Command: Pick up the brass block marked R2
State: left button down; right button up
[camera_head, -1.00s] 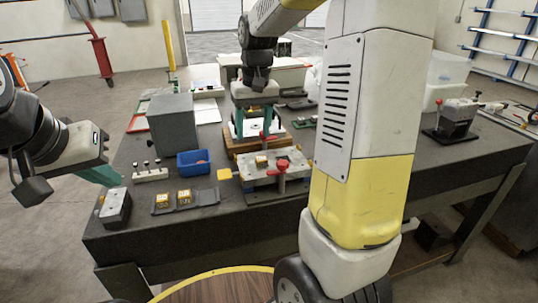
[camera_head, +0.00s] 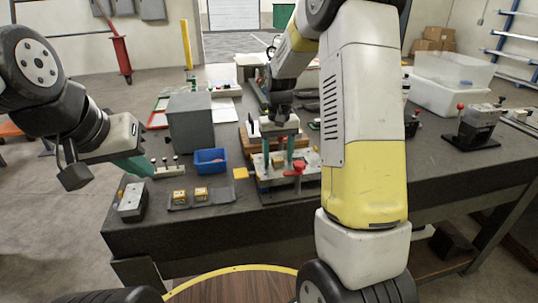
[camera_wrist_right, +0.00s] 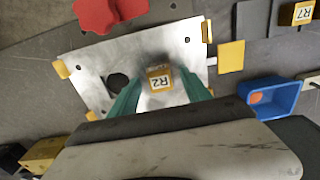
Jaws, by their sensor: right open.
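The brass block marked R2 (camera_wrist_right: 160,78) sits on a metal mould plate (camera_wrist_right: 180,45), its label upside down in the right wrist view. My right gripper (camera_wrist_right: 160,92) is open, with its green fingers on either side of the block. Whether they touch it I cannot tell. In the head view my right gripper (camera_head: 278,160) points down over the plate (camera_head: 308,185); the block is hard to make out there. My left gripper (camera_head: 140,167) hangs at the left, near the table's left end, and its jaw gap is not clear.
Two brass blocks stand on a dark tray (camera_head: 222,196); one marked R7 (camera_wrist_right: 303,13) shows in the wrist view. A blue bin (camera_head: 210,160), a grey box (camera_head: 191,122) and a red clamp handle (camera_head: 296,169) are nearby.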

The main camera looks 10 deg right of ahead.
grip_shut()
jog(key=shift+r, duration=0.1)
dwell(0.3)
